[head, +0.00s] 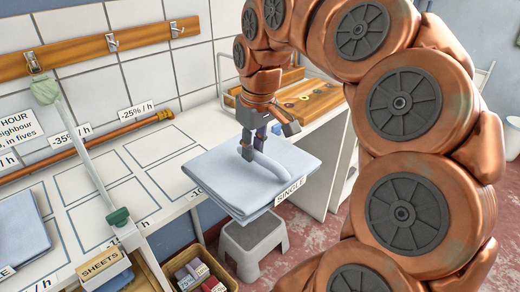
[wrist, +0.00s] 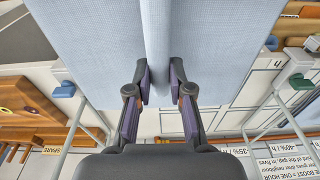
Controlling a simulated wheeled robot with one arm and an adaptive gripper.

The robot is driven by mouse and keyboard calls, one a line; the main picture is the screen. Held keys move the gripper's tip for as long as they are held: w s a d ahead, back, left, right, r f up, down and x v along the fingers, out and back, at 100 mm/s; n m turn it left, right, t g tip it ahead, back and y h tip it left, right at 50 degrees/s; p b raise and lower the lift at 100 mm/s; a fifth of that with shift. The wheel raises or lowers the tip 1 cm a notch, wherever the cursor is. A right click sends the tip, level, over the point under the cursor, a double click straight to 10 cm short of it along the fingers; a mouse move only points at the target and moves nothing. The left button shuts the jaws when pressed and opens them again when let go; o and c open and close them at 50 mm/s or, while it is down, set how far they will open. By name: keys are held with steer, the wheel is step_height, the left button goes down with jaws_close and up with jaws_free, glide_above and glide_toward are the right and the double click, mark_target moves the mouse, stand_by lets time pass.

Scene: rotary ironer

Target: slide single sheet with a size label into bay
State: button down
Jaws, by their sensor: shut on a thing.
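My gripper (head: 247,148) points down and is shut on a raised fold of a light blue folded sheet (head: 215,181). The sheet is roughly level, with a white label reading "SINGLE" (head: 291,191) on its near edge. It covers part of the white bench's right side and juts past the front edge; I cannot tell whether it touches the bench. In the wrist view, the purple-padded fingers (wrist: 160,84) pinch the ridge of the sheet (wrist: 95,45). Outlined rectangular bays (head: 154,146) lie empty on the bench, left of the sheet. Any bay beneath the sheet is hidden.
A pale rail with green ends (head: 85,155) crosses the bench. Another blue folded sheet (head: 20,228) lies at far left, near a "SHEETS" box (head: 103,267). A grey step stool (head: 253,244) stands below the held sheet. A wooden tray (head: 305,98) lies behind.

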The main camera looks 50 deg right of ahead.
steer(key=shift+w+d+p, duration=1.1)
steer(key=shift+w+p, duration=2.8)
steer(key=shift+w, duration=8.75)
steer(key=shift+w+d+f+b, duration=0.1)
steer(key=shift+w+f+b, duration=0.25)
steer(key=shift+f, duration=0.5)
steer(key=shift+w+a+f+b, duration=0.1)
steer(key=shift+w+f+b, duration=0.15)
steer(key=shift+f, duration=0.65)
steer(key=shift+w+d+f+b, duration=0.1)
steer(key=shift+w+f+b, duration=0.25)
steer(key=shift+f, duration=0.5)
steer(key=shift+w+f, duration=0.1)
steer(key=shift+f, duration=0.2)
steer(key=c, duration=1)
jaws_free()
steer(key=shift+o, duration=0.2)
step_height(320, 180, up, 12)
steer(key=s, duration=0.1)
steer(key=shift+s, duration=0.25)
